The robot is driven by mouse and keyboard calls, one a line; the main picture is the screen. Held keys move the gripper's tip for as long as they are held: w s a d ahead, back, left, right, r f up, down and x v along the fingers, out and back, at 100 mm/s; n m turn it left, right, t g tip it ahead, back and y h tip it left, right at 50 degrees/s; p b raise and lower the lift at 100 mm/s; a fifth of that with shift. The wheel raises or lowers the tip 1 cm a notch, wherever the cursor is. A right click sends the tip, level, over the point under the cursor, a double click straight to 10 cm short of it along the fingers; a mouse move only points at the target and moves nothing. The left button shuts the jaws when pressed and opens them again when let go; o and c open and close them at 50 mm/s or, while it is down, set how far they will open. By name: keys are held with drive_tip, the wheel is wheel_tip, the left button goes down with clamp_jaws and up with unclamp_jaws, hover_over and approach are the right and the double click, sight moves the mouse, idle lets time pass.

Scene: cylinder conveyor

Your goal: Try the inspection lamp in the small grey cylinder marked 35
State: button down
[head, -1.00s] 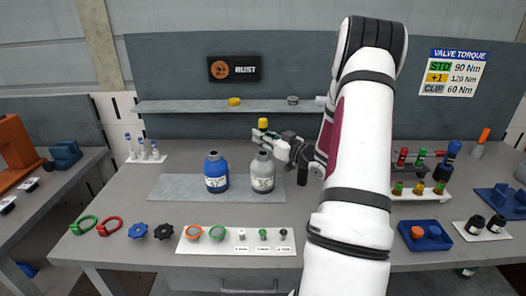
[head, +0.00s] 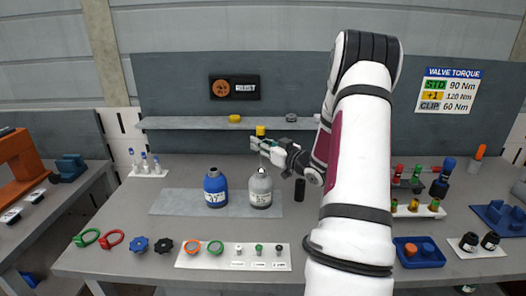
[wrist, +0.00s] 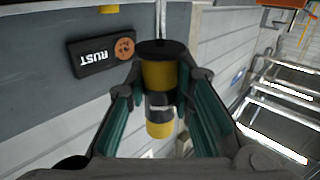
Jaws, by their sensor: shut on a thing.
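My gripper (head: 258,144) is shut on a yellow and black lamp (wrist: 158,75), which the wrist view shows between the two fingers. In the head view the lamp's yellow top (head: 260,131) stands above the fingers. The gripper is above the small grey cylinder (head: 260,190), with a visible gap between them. The grey cylinder stands upright on a grey mat (head: 172,202), and its open-looking neck shows below the gripper. The number on its white label is too small to read surely. The lamp's lower end is unclear in the head view.
A blue cylinder (head: 215,188) stands close left of the grey one. A black cylinder (head: 299,190) stands to the right, below my arm. A shelf (head: 185,123) runs behind. A white strip (head: 207,262) with rings and small parts lies in front.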

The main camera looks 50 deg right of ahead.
sight(261, 126)
drive_tip(key=shift+r+p, duration=1.8)
drive_tip(key=shift+r, duration=1.2)
